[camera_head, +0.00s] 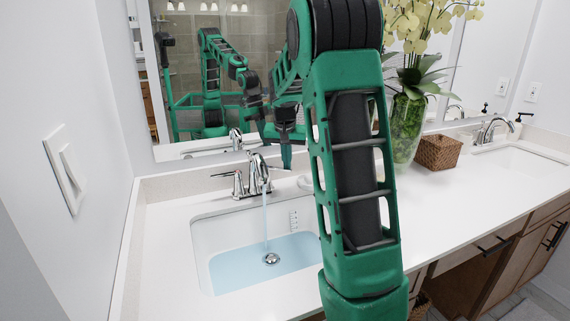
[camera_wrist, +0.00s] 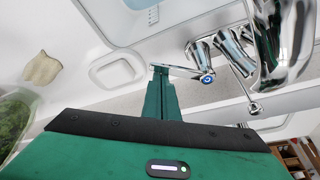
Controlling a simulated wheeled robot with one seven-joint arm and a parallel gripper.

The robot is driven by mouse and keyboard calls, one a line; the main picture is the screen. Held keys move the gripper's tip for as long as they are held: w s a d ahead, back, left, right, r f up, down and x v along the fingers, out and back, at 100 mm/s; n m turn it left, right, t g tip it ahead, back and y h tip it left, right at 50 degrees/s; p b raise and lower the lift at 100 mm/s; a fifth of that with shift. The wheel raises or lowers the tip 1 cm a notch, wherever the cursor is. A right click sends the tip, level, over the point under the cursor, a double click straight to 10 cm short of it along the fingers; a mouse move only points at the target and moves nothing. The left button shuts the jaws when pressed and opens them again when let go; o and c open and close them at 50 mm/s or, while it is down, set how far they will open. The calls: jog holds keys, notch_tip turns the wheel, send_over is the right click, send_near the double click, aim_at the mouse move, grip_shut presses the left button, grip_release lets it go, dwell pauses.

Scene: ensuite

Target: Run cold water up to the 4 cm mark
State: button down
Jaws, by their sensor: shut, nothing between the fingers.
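The left sink basin (camera_head: 222,232) holds a pool of pale blue water (camera_head: 285,250), with the drain visible through it. A stream falls from the chrome faucet (camera_head: 258,172). My gripper (camera_head: 286,163) is shut and empty, pointing down by the faucet's right side. In the wrist view its fingertips (camera_wrist: 160,72) are at the tip of the blue-marked handle lever (camera_wrist: 188,71); I cannot tell if they touch.
A small white dish (camera_wrist: 117,72) and a beige cloth-like item (camera_wrist: 42,68) lie on the counter beside my gripper. A glass vase (camera_head: 408,128) of orchids and a wicker basket (camera_head: 438,152) stand to the right. The mirror (camera_head: 225,60) rises behind the faucet.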

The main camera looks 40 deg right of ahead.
jog(key=v, duration=1)
jog(key=shift+w, duration=0.2)
jog(key=shift+a, duration=0.1)
dwell(6.7)
